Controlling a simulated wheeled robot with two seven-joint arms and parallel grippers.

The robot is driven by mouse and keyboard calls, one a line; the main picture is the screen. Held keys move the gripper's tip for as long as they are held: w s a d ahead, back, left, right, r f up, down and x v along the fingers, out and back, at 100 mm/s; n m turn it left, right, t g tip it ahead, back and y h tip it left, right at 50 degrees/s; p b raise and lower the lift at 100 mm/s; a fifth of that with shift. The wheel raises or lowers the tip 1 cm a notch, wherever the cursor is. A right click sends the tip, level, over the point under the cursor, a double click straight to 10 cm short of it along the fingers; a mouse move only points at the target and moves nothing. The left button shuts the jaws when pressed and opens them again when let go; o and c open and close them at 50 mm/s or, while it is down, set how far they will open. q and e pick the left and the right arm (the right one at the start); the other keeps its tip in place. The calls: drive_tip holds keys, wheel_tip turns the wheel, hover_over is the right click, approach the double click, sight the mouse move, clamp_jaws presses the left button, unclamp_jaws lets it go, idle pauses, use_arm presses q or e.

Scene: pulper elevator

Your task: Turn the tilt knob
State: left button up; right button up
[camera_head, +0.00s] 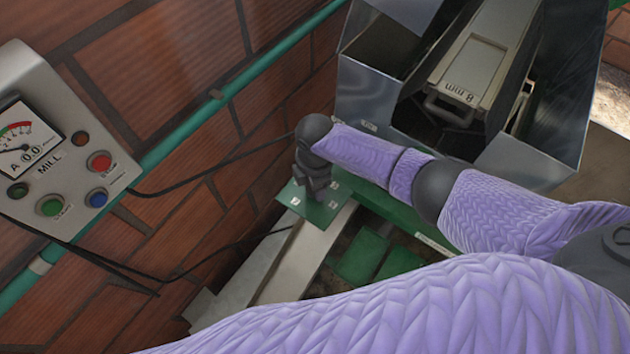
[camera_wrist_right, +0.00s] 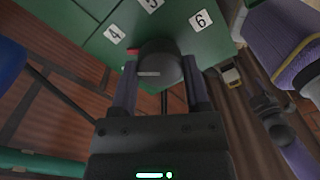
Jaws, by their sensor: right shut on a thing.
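The tilt knob (camera_wrist_right: 158,64) is a dark round knob with a pale line on its face. It sits on a green plate (camera_wrist_right: 90,55) with white labels reading 4, 5 and 6. A small red mark shows beside its upper left. My right gripper (camera_wrist_right: 160,80) has one finger on each side of the knob and is shut on it. In the head view the right gripper (camera_head: 315,178) stands over the green plate (camera_head: 326,210), and the knob is hard to make out among the dark parts.
A grey MILL panel (camera_head: 97,130) with a gauge and coloured buttons hangs at the left on the brick wall. A green pipe (camera_head: 222,93) runs along the wall. A metal housing labelled 8 mm (camera_head: 480,60) stands behind my right arm. Dark cables (camera_head: 200,181) hang near the plate.

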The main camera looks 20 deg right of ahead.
drive_tip(key=n, duration=0.5)
drive_tip(key=shift+n+b, duration=0.3)
drive_tip(key=shift+b, duration=0.1)
drive_tip(key=n+b, duration=0.1)
drive_tip(key=n, duration=0.3)
drive_tip(key=shift+w+n, duration=0.1)
drive_tip(key=shift+n, duration=0.2)
drive_tip(key=n+b, duration=0.1)
drive_tip(key=n, duration=0.4)
drive_tip(key=n+b, duration=0.1)
drive_tip(key=n, duration=0.3)
drive_tip(key=shift+r, duration=0.1)
drive_tip(key=shift+n, duration=0.4)
drive_tip(key=o, duration=1.3)
